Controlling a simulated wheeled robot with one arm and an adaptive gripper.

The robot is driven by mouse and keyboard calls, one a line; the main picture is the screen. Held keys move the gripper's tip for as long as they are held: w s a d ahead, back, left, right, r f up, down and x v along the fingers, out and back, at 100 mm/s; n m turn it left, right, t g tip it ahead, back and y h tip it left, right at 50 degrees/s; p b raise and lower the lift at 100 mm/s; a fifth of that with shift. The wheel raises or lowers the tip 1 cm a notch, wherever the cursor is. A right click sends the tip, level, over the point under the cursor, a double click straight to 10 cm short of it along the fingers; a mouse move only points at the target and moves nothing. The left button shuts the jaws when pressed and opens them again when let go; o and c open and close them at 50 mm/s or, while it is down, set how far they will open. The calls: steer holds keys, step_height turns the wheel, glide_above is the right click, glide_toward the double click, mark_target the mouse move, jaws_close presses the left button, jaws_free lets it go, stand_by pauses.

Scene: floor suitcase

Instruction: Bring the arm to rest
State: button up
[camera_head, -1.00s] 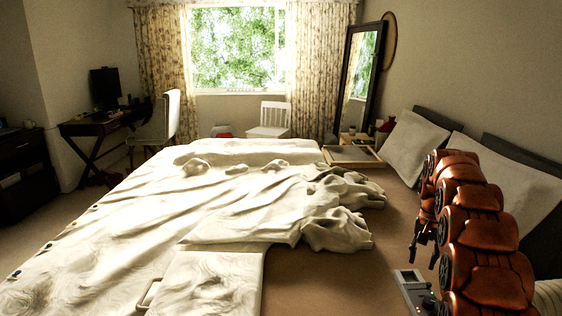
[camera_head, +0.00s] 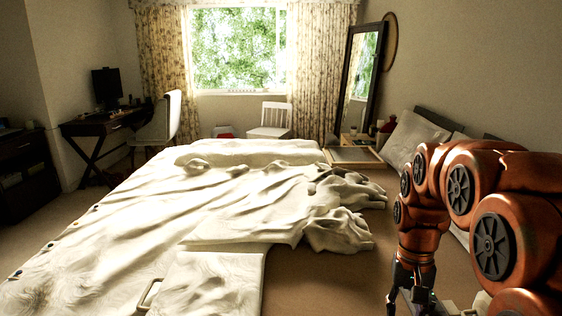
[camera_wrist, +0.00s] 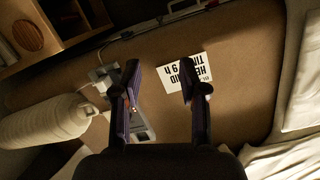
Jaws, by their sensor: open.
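My gripper (camera_head: 408,298) hangs at the lower right of the head view, at the end of my bent orange arm, pointing down. In the wrist view my gripper (camera_wrist: 160,75) has its two dark fingers spread apart, with nothing held between them. Below and beyond the fingers, a white card (camera_wrist: 160,90) with black print lies on the brown surface. A grey device (camera_wrist: 142,128) lies by the left finger, partly hidden by it.
A bed with a rumpled white cover (camera_head: 130,235) fills the middle. A pale flat case (camera_head: 215,285) with a handle is at the bottom. Pillows (camera_head: 408,140) line the right wall. The wrist view shows a white rounded cylinder (camera_wrist: 45,130) and a wooden shelf (camera_wrist: 60,45).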

steer(key=s+a+f+n+g, duration=0.1)
steer(key=s+a+f+n, duration=0.15)
steer(key=s, duration=0.95)
steer(key=s+a+f+n, duration=0.1)
steer(key=s+a+f, duration=0.25)
steer(key=s, duration=0.85)
step_height(320, 180, up, 19)
steer(key=w+t+p, duration=0.1)
steer(key=p, duration=1.5)
steer(key=shift+f, duration=0.15)
